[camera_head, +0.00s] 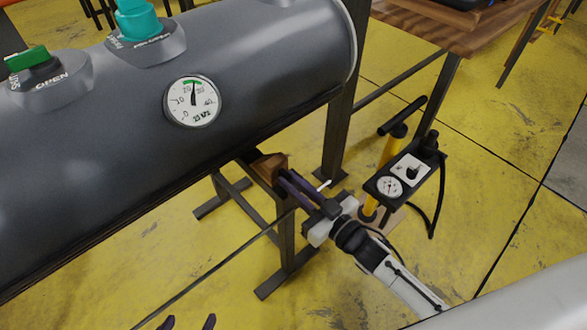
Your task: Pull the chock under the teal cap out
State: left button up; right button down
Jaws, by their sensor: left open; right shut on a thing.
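The teal cap (138,20) sits on a grey valve base on top of the large grey tube (110,120), at the upper left. A brown wooden chock (268,164) shows at the tube's lower edge, by the top of a dark metal stand. My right gripper (285,179) reaches in from the lower right and is shut on the chock's near end. The chock's far part is hidden under the tube. My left gripper (189,321) shows only its two dark fingertips at the bottom edge, apart and empty.
A green-handled valve (30,58) marked OPEN and a round gauge (193,100) are on the tube. A yellow-black pump (405,170) with a gauge and hose stands right of my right gripper. A wooden table (440,25) is behind. Yellow floor is clear at lower centre.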

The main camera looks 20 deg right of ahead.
jog(key=shift+s+f, duration=0.1)
jog(key=shift+s, duration=0.05)
jog(key=c, duration=1.8)
grip_release()
jog(key=shift+s+d, duration=0.1)
jog(key=shift+d, duration=0.05)
jog(key=shift+o, duration=0.2)
jog(key=v, duration=1)
jog(key=shift+p, duration=0.45)
jog(key=shift+s, duration=0.2)
